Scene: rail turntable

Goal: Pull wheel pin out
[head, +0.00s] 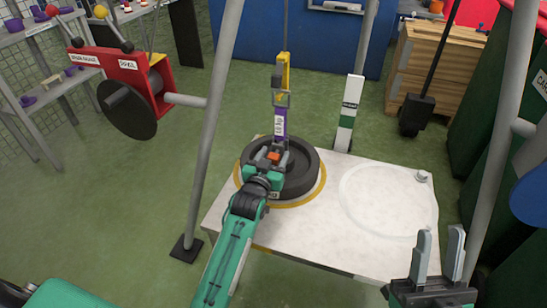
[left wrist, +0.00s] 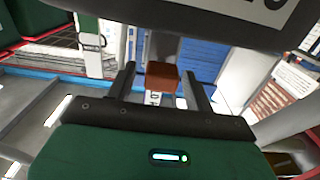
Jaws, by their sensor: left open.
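A dark wheel (head: 300,179) lies flat inside a yellow ring (head: 316,194) on the white table. A small orange block (head: 273,156), which looks like the pin's head, shows at the wheel's middle, at the foot of a purple strap (head: 279,127). My left gripper (head: 267,168) is at the wheel's near side, by the block. In the left wrist view the orange-brown block (left wrist: 162,75) appears between the open fingers, with gaps on both sides. Contact cannot be told. The pin's shaft is hidden. My right gripper (head: 438,254) is open and empty, fingers up, at the lower right.
The strap hangs from a yellow hook (head: 283,72). Grey frame poles (head: 211,125) stand left and right of the table (head: 235,221). A red winch (head: 127,80) sits at the left. A white-green post (head: 348,113) stands behind.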

